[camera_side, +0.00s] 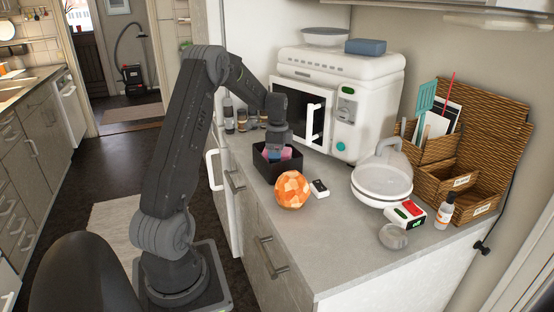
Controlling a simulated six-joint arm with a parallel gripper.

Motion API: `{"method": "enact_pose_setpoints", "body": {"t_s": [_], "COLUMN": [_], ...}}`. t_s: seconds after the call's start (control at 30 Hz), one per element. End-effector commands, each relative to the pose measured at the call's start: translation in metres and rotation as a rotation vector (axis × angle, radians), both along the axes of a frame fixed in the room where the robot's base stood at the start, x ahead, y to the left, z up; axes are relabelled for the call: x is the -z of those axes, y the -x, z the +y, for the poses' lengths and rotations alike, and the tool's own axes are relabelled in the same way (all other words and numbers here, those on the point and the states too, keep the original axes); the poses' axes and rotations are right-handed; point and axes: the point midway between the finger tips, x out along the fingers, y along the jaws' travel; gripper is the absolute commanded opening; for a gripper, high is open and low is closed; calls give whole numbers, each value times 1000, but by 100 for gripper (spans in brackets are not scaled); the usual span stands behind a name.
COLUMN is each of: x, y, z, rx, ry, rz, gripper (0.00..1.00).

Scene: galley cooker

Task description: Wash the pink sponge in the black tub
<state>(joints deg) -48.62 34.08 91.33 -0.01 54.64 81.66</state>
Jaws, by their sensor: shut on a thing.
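The black tub (268,168) stands on the grey counter beside the white microwave. My gripper (277,146) points down into the mouth of the tub and is shut on the pink sponge (288,153). Pink shows on both sides below the jaws, with a blue patch (274,155) between. I cannot tell whether the blue is a separate thing. The fingertips, the underside of the sponge and the tub's floor are hidden.
An orange patterned ball (292,189) sits close in front of the tub, with a small black-and-white item (320,188) beside it. The microwave (338,95) stands close behind. Small jars (240,119) are at the back left.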

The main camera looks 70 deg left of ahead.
Motion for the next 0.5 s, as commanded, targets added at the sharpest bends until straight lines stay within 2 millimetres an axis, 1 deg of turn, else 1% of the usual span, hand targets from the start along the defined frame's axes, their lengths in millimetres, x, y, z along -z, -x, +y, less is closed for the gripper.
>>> {"method": "enact_pose_setpoints", "body": {"t_s": [0.1,0.5], "x": [-10,-41], "y": [0,0], "z": [1,0], "rx": [0,0], "ry": [-3,-3], "rz": [-3,-2], "gripper": [37,37]}}
